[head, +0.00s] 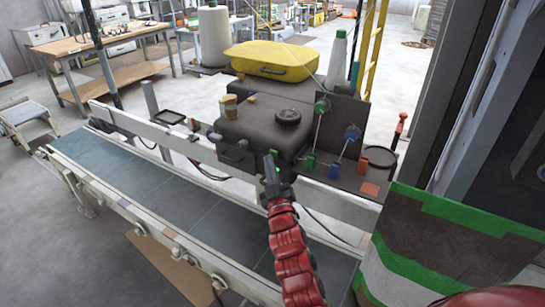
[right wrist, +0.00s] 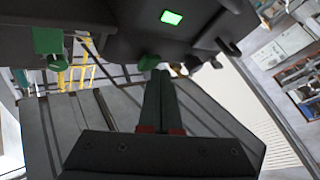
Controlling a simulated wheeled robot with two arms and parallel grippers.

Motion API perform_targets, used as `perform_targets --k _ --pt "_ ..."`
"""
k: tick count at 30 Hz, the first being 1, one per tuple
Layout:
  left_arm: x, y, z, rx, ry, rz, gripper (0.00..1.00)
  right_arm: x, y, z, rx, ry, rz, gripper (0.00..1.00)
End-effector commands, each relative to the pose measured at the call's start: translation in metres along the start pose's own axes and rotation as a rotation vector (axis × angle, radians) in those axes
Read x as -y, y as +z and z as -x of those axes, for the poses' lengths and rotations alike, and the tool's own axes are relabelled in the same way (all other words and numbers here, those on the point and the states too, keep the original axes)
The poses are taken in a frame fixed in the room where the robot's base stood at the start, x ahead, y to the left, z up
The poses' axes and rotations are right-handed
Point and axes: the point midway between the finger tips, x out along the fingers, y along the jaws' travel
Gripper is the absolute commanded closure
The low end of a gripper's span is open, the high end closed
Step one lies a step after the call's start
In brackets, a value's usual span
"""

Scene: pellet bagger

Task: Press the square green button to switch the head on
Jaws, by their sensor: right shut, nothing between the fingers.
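The square green button (right wrist: 172,17) is lit bright green on the dark machine head (right wrist: 120,20) at the top of the right wrist view. My right gripper (right wrist: 160,75) is shut and empty, its fingers together and pointing at the underside of that machine head, below the button in the picture. A gap shows between the fingertips and the button. In the head view my right gripper (head: 268,158) is at the front right edge of the dark machine head (head: 262,120), and the arm hides part of the area behind it. My left gripper is not in view.
A green knob (right wrist: 148,62) is close to the fingertips. Levers with a green ball (head: 322,106) and a blue ball (head: 352,133) stand right of the machine head. A conveyor (head: 150,190) runs below. A yellow case (head: 270,62) lies behind.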

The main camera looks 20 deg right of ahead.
Motion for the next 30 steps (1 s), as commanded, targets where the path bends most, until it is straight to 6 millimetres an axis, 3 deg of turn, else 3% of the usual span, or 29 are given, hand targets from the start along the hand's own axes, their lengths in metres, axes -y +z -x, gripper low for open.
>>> perform_targets --k 16,30 --pt "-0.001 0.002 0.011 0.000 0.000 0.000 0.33 0.008 -0.006 0.011 0.000 0.000 -0.001 1.00" --pt "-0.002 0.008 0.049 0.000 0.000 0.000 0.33 0.035 -0.029 0.045 -0.002 -0.001 -0.001 1.00"
